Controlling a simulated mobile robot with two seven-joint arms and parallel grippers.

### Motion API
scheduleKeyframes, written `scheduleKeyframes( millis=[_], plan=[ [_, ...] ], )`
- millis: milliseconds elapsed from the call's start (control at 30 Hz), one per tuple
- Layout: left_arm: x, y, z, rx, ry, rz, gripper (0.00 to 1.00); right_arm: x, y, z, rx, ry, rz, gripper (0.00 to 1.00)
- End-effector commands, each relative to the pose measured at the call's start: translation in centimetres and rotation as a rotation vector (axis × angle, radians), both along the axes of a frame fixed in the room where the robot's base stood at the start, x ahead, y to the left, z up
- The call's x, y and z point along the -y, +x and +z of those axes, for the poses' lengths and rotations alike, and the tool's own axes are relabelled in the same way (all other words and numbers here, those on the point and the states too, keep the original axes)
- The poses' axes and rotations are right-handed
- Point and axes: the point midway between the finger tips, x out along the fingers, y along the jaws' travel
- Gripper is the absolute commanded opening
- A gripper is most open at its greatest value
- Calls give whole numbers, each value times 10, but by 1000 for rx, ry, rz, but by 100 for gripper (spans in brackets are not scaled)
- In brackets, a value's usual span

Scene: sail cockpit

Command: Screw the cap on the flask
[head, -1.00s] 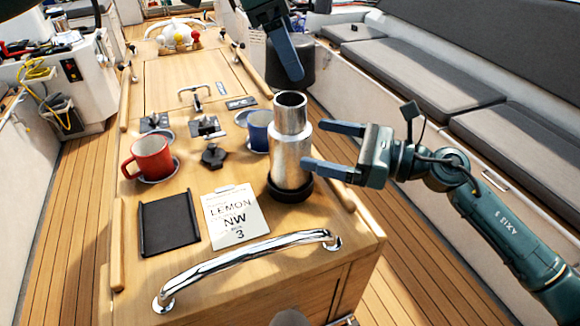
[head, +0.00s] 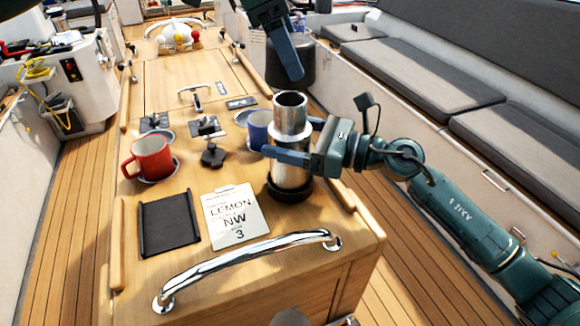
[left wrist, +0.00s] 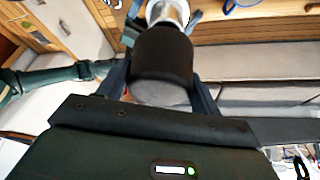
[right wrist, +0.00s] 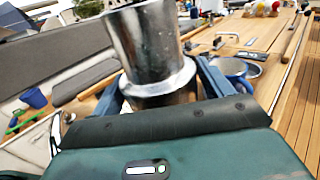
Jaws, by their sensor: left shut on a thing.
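The silver flask (head: 291,170) stands upright in a black ring holder (head: 289,190) on the wooden table, its narrower neck open at the top. My right gripper (head: 298,141) is open, with one finger on each side of the flask's body below the neck; the flask also fills the right wrist view (right wrist: 152,45). My left gripper (head: 291,72) is shut on the dark cap (head: 304,66), above and behind the flask, apart from it. The cap also shows between the fingers in the left wrist view (left wrist: 163,60).
A red mug (head: 152,157) and a blue mug (head: 259,130) stand on the table. A black tray (head: 170,223), a clipboard card (head: 234,215) and a chrome rail (head: 245,258) are in front. Grey bench cushions (head: 420,70) lie to the right.

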Motion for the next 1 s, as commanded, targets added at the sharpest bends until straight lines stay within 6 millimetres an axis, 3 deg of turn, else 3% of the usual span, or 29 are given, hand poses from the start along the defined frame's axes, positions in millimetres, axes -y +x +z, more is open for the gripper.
scheduleKeyframes(
  millis=[633,767,1000],
  plan=[
    [0,0,0,0,0,0,43,0,0,0,0,0,0,26],
    [0,0,-7,-1,-1,1,43,0,0,0,0,0,0,26],
    [-1,0,-42,-1,-9,1,43,0,0,0,0,0,0,26]
  ],
)
